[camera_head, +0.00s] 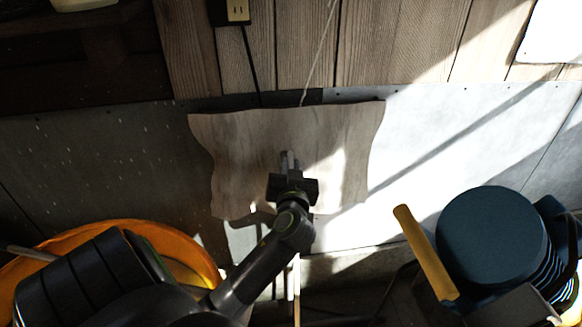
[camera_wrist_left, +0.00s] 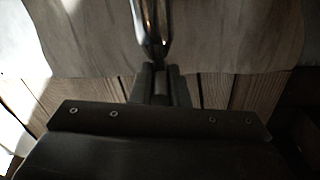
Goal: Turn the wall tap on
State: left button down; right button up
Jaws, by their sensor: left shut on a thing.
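The wall tap (camera_head: 289,157) shows only as a small metal piece in front of a wavy-edged wooden board on the wall, in the middle of the head view. In the left wrist view a shiny metal part of the tap (camera_wrist_left: 152,22) comes down from the top edge to my fingers. My left gripper (camera_head: 290,174) is shut on the tap; its dark fingers (camera_wrist_left: 160,84) meet the metal part's end. The gripper hides most of the tap in the head view. My right gripper is not in view.
The wooden board (camera_head: 240,145) hangs on grey wall panels. An orange round tub (camera_head: 150,232) is at lower left. A dark blue round object (camera_head: 490,235) and a yellow bar (camera_head: 425,250) are at lower right. A socket (camera_head: 236,10) with a cable is above.

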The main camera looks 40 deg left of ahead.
pick_arm(q)
jog(key=shift+w+d+f+n+g+y+b, duration=0.1)
jog(key=shift+n+g+y+b, duration=0.4)
jog(key=shift+g+b, duration=0.1)
jog(key=shift+g, duration=0.3)
jog(key=c, duration=1.4)
grip_release()
